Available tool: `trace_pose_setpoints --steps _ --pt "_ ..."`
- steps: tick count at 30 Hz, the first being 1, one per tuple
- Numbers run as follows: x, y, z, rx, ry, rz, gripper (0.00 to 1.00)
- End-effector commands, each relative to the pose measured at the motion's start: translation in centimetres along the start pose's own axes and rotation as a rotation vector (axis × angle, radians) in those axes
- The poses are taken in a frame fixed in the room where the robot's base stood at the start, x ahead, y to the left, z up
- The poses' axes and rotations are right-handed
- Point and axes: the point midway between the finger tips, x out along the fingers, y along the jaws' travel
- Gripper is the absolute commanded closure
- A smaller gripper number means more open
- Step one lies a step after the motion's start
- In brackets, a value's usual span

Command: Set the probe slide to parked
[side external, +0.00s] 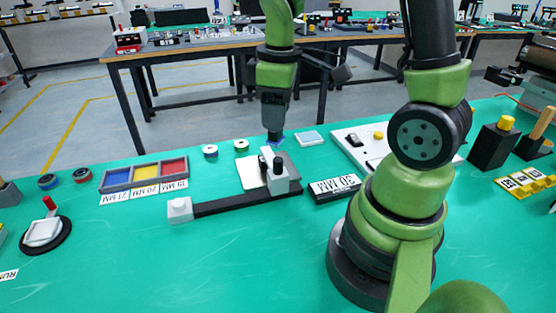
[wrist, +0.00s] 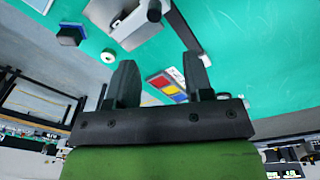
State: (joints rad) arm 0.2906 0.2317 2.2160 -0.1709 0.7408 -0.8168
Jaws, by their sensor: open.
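The probe slide is a black rail (side external: 235,201) on the green table, with a white block (side external: 180,208) at its left end. Its grey carriage (side external: 282,181) with a black knob (side external: 278,165) stands near the right end. In the wrist view, the carriage (wrist: 130,22) and knob (wrist: 154,10) are at the top, partly cut off. My gripper (side external: 275,138) points down behind the slide, apart from the knob; its fingertips are small in the side view. In the wrist view, my gripper (wrist: 157,64) has its fingers spread with nothing between them.
A 30 MM block (side external: 335,189) stands right of the slide. A tray with blue, yellow and red compartments (side external: 116,179) is at the left. A white panel (side external: 345,136) lies at the back right. The table in front of the slide is clear.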

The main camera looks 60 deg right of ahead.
Motion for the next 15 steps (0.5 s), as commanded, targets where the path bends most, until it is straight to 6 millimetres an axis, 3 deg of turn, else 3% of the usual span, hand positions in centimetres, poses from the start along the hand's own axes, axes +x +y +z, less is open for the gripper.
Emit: trace_pose_setpoints --steps 10,15 --pt "3.7 0.9 0.4 -0.078 -0.058 -0.028 0.53" --pt "6.8 0.7 0.7 -0.077 -0.061 -0.03 0.53"
